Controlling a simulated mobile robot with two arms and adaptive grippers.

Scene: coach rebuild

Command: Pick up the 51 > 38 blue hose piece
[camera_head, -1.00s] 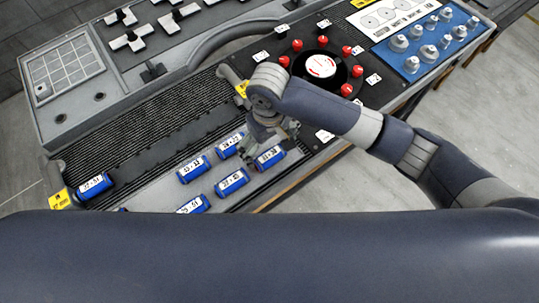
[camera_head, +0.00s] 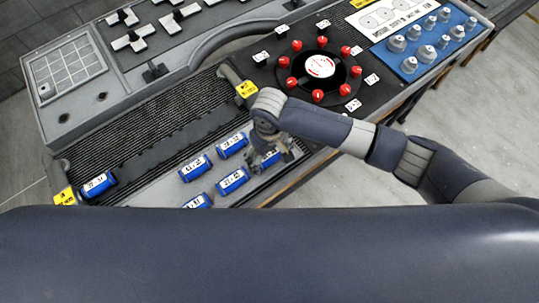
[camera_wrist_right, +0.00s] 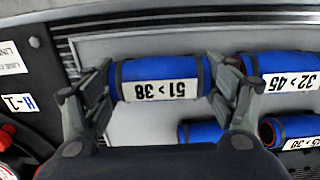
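The 51 > 38 blue hose piece (camera_wrist_right: 160,77) lies on the grey tray surface, its white label upside down in the right wrist view. In the head view it (camera_head: 270,160) is mostly hidden under my right gripper (camera_head: 266,157). In the right wrist view the right gripper (camera_wrist_right: 163,85) is open wide, one finger beside each end of the piece. The fingertips are very close to the ends; I cannot tell whether they touch. My left gripper is not in view.
Close by lie a 32 > 45 piece (camera_wrist_right: 282,72) and several other blue hose pieces (camera_head: 232,181). Another blue piece (camera_head: 97,184) sits at the left end of the ribbed channel (camera_head: 150,130). A black dial with red knobs (camera_head: 320,66) is behind the right arm.

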